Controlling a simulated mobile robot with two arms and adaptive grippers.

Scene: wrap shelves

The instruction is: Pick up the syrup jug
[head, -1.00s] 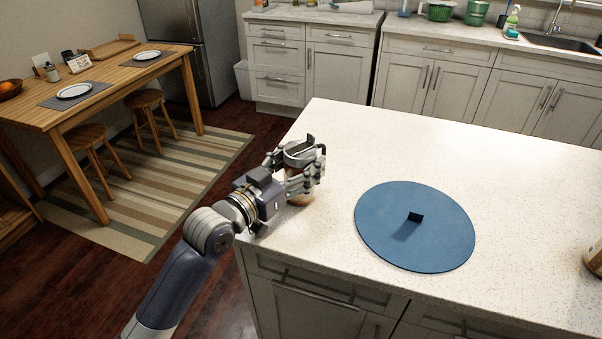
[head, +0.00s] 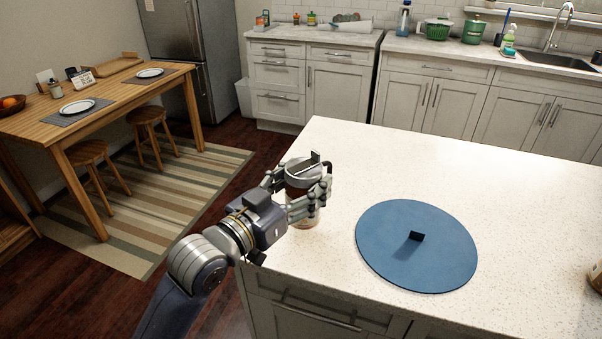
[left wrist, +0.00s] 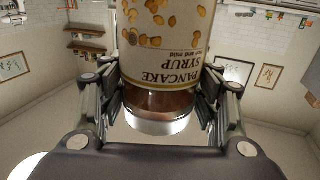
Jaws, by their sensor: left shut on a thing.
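The syrup jug (head: 303,214) is at the left end of the white island counter in the head view, upright, with a grey lid. My left gripper (head: 308,190) is shut around its upper body, and its fingers hide part of the jug. In the left wrist view the jug (left wrist: 165,45) fills the space between the two fingers (left wrist: 160,95). Its cream label reads "PANCAKE SYRUP" upside down. I cannot tell whether its base touches the counter. My right gripper is not in view.
A round blue mat (head: 400,262) with a small dark block (head: 416,236) lies on the island (head: 520,200) right of the jug. Part of a brown container (head: 596,278) shows at the right edge. The counter between jug and mat is clear.

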